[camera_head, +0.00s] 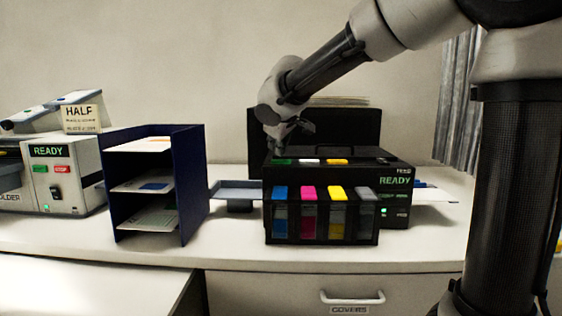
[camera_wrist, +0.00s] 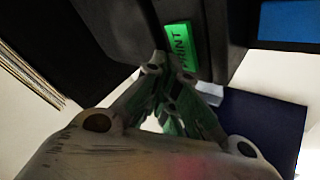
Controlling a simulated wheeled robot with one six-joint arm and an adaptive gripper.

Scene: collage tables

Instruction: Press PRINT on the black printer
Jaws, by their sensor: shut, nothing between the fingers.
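The black printer (camera_head: 345,170) stands on the white counter, with a screen reading READY and ink tanks in blue, magenta, yellow and grey on its front. A green button (camera_head: 283,162) is at the left of its top, with white and yellow ones beside it. In the wrist view the green button, lettered PRINT (camera_wrist: 178,47), lies just beyond my fingertips. My gripper (camera_head: 285,146) is shut and empty, pointing down above the printer's left top. In the wrist view my gripper (camera_wrist: 163,75) has its tips close to the green button's edge; I cannot tell whether they touch.
A dark blue paper rack (camera_head: 194,185) stands left of the printer, with a grey output tray (camera_head: 238,190) between them. A machine with a READY screen (camera_head: 60,170) is further left. A black panel (camera_head: 255,135) rises behind the printer. The counter front (camera_head: 240,248) is clear.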

